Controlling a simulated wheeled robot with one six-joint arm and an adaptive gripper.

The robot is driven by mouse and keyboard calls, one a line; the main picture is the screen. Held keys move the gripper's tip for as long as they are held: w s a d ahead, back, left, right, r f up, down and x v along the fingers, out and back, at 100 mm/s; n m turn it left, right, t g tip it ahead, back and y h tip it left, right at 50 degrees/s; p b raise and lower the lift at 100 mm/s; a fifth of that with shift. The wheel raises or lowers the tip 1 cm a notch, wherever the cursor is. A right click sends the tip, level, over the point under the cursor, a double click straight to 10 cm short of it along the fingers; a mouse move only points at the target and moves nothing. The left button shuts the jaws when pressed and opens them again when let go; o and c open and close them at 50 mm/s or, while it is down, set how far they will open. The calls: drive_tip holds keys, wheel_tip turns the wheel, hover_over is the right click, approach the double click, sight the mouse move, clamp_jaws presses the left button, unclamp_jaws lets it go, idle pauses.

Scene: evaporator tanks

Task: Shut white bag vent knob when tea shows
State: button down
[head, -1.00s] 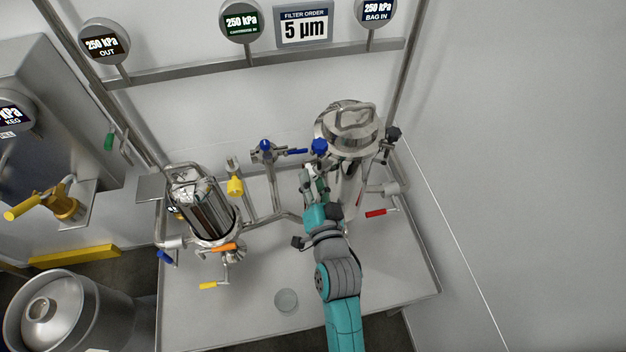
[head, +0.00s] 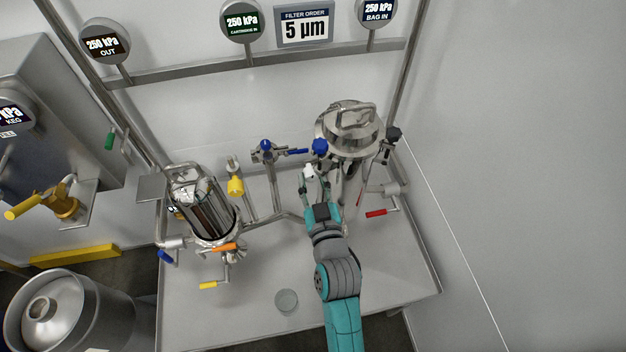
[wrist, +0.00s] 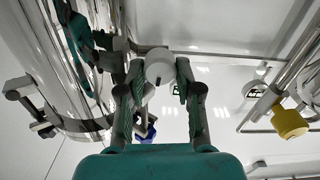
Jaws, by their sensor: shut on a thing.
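The white knob (head: 308,171) sits low on the left front side of the steel bag housing (head: 349,130). My gripper (head: 314,180) is shut on the white knob in front of the housing. The polished housing wall (wrist: 60,60) fills the left of the wrist view. I cannot make out any tea in these views.
A blue knob (head: 319,147) is just above my gripper. A red-handled valve (head: 376,213) is to the right. The cartridge housing (head: 208,210) with yellow and orange handles stands left. The bag-in gauge (head: 377,10) reads 250 kPa.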

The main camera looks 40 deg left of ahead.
drive_tip(key=shift+n, duration=0.6)
drive_tip(key=c, duration=1.1)
unclamp_jaws()
drive_tip(key=shift+o, duration=0.2)
drive_tip(key=v, duration=1.2)
drive_tip(key=shift+d+f, duration=0.1)
